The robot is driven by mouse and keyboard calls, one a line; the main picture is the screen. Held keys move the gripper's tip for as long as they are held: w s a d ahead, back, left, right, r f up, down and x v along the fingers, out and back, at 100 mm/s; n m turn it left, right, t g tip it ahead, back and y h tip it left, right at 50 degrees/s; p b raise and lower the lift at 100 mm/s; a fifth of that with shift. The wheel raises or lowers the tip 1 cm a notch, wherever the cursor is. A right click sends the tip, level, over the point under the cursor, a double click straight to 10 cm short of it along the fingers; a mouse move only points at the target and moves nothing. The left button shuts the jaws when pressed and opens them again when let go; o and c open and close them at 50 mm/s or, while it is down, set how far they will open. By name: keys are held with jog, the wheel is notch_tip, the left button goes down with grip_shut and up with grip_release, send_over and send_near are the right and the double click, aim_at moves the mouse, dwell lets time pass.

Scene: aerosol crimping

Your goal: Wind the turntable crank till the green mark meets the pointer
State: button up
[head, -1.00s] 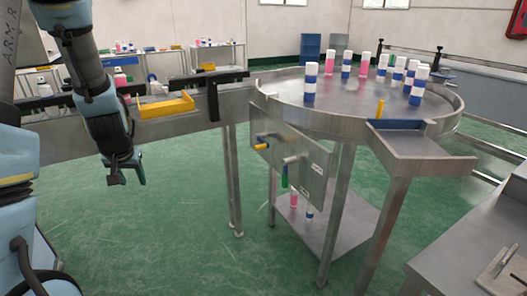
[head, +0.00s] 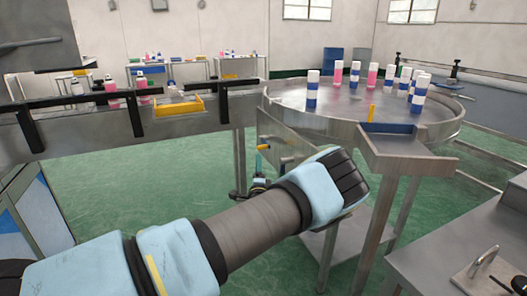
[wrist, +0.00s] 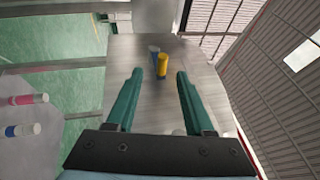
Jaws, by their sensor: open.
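The round steel turntable (head: 290,117) carries several white-capped cans, with blue or pink bands. A yellow upright peg (head: 371,112), perhaps the pointer, stands at its front rim. I cannot make out a green mark. Below the rim is a steel panel (head: 272,130) with a yellow-gripped handle (head: 264,147). The crank's green grip is hidden behind my arm in the head view. My gripper (head: 258,172) is open beside the panel's left side. In the wrist view, its teal fingers (wrist: 158,78) are apart, with the yellow grip (wrist: 162,66) showing between them, farther off.
A conveyor (head: 190,122) with a yellow tray (head: 180,105) runs left of the turntable. A steel bench (head: 440,250) stands at the front right. Green floor is open at the left.

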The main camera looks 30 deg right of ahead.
aim_at(262, 149)
jog(key=shift+m+h, duration=0.3)
jog(key=x, duration=0.3)
jog(key=p+x, duration=0.1)
jog(key=x, duration=0.3)
jog(key=d+p+x, duration=0.1)
jog(key=x, duration=0.2)
jog(key=shift+s+d+r, duration=0.1)
jog(key=shift+s+r, duration=0.05)
grip_shut()
dwell(1.0)
